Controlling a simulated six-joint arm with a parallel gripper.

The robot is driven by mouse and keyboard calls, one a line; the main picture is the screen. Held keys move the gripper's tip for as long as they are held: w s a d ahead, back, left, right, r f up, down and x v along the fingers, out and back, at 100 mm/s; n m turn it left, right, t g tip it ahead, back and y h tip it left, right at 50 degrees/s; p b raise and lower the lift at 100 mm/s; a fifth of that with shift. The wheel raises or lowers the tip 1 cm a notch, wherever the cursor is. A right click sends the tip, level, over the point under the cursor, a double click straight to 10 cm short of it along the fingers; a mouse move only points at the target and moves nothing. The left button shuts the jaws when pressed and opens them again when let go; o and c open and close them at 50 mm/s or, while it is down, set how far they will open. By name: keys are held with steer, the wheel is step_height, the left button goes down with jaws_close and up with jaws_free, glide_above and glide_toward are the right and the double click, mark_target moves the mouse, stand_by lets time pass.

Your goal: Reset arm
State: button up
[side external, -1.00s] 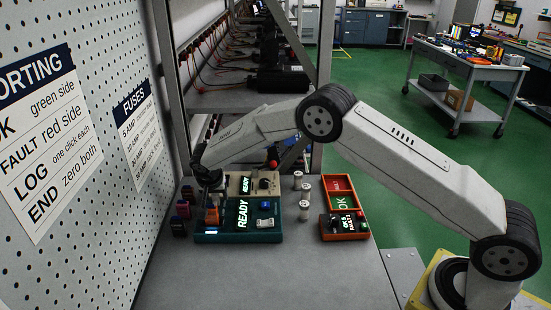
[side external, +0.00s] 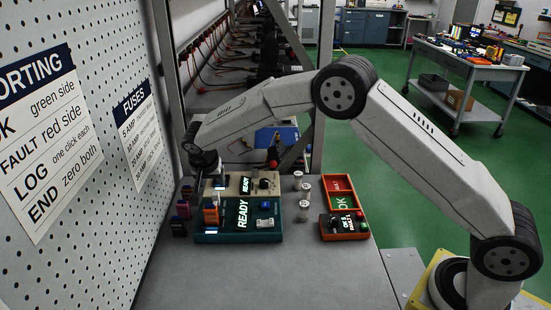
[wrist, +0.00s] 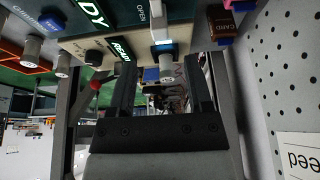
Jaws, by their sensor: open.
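My arm reaches from the lower right over the bench in the side view. My gripper (side external: 207,178) is at the left, above the back left of the teal READY unit (side external: 237,237) and beside the beige READY box (side external: 238,186). In the wrist view my gripper (wrist: 170,75) shows two dark fingers spread apart with nothing held between them. A small orange and white block (side external: 211,214) stands on the teal unit, below and in front of the gripper.
Small dark blocks (side external: 182,212) stand left of the teal unit. Several silver cylinders (side external: 304,210) stand right of it. An orange tray and counter box (side external: 344,224) sits farther right. The pegboard wall (side external: 100,150) is close on the left. The front bench top (side external: 260,275) is clear.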

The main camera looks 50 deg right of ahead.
steer(key=shift+r, duration=0.1)
stand_by(0.3)
steer(key=s+d+n+y, duration=0.1)
steer(key=s+d+n, duration=0.2)
steer(key=s, duration=0.7)
steer(key=s+d+r+n+y, duration=0.1)
steer(key=s+d+n, duration=0.2)
steer(key=s, duration=0.8)
steer(key=s+d+r+n+y, duration=0.1)
steer(key=s+d+n, duration=0.2)
steer(key=s, duration=0.8)
steer(key=shift+r+g, duration=0.25)
steer(key=shift+g, duration=0.05)
